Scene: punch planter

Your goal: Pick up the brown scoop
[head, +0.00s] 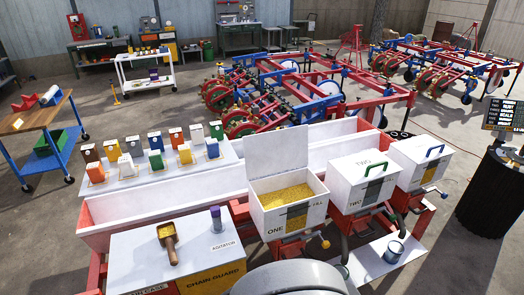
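The brown scoop (171,250) lies on the white top of the chain guard box (127,262) at the front left. Its brown handle points toward the front and its wider head, which looks yellowish, toward the back. Nothing touches it from above. My gripper is not in the head view. A large grey rounded part of my own body shows at the bottom middle, right of the scoop.
A purple-and-grey cylinder (216,219) stands right of the scoop. An open white hopper (289,212) with yellow grain stands further right. A long white trough (117,211) runs behind. Several coloured boxes stand on a white board (222,166) at the back left.

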